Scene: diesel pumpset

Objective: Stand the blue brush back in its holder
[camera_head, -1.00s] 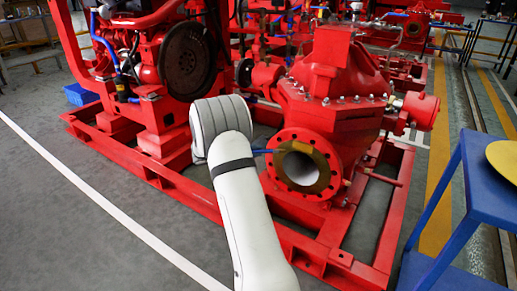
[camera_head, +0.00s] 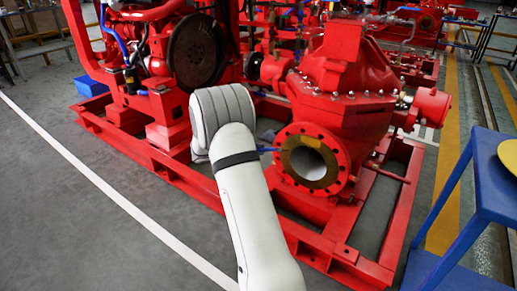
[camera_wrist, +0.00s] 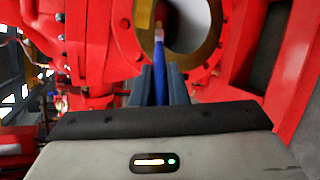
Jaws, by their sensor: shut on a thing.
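The blue brush (camera_wrist: 171,82) is between the two dark fingers of my gripper (camera_wrist: 165,80) in the wrist view. Its pale tip points up the picture, in front of the open bore of the red pump's round flange (camera_wrist: 205,50). I cannot tell whether the tip touches the flange. I cannot make out a holder in either view.
The red pump (camera_head: 340,95) and engine stand on a red steel frame (camera_head: 160,183). A blue table (camera_head: 485,185) with a yellow round top piece stands at the right. A blue box (camera_head: 92,104) lies at the left. Grey floor is clear at front left.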

